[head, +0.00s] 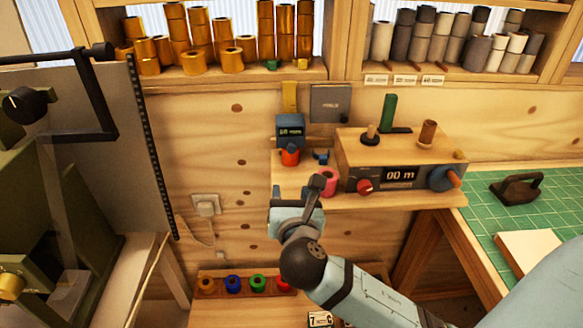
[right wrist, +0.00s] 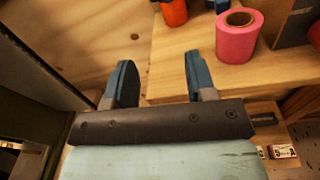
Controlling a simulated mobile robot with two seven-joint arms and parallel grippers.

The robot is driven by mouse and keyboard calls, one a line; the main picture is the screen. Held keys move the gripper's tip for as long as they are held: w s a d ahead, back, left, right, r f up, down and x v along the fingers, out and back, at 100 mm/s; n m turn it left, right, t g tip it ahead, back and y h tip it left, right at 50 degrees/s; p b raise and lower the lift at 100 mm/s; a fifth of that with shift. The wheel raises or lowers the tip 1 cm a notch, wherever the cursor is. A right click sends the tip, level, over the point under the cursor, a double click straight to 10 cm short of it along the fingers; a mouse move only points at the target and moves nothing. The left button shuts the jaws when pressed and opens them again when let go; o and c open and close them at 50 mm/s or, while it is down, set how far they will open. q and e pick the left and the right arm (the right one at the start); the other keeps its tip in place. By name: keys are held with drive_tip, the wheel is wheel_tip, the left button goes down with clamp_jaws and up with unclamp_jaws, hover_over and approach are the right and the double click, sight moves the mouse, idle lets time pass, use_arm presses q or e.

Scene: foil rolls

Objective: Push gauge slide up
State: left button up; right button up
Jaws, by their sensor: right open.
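The gauge (head: 290,130) is a dark blue block with a small display, on the plywood wall above the left end of the wooden shelf. A yellow upright strip (head: 289,96) rises behind it. An orange-red round part (head: 290,157) sits just under it, and this part also shows at the top of the right wrist view (right wrist: 174,12). Which part is the slide I cannot tell for sure. My right gripper (head: 297,192) is open and empty, in front of and below the gauge, by the shelf's left front edge. Its blue fingers (right wrist: 160,78) touch nothing that I can see.
A pink tape roll (head: 329,182) stands on the shelf (head: 400,199) close right of the gripper, also in the wrist view (right wrist: 238,35). A wooden box with a display (head: 401,176) is farther right. Gold rolls (head: 232,61) fill the shelf above.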

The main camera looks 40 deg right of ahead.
sight(291, 150)
drive_tip(key=shift+w+d+r+n+h+b, duration=0.2)
drive_tip(key=shift+w+d+r+n+h, duration=0.05)
drive_tip(key=shift+d+h, duration=0.15)
drive_tip(key=shift+w+d+r+n+h+b, duration=0.2)
drive_tip(key=shift+d+n+h, duration=0.05)
drive_tip(key=shift+d+h, duration=0.15)
drive_tip(key=x, duration=1.2)
drive_tip(key=shift+w+d, duration=0.1)
drive_tip(key=shift+w, duration=0.2)
drive_tip(key=shift+c, duration=0.2)
clamp_jaws()
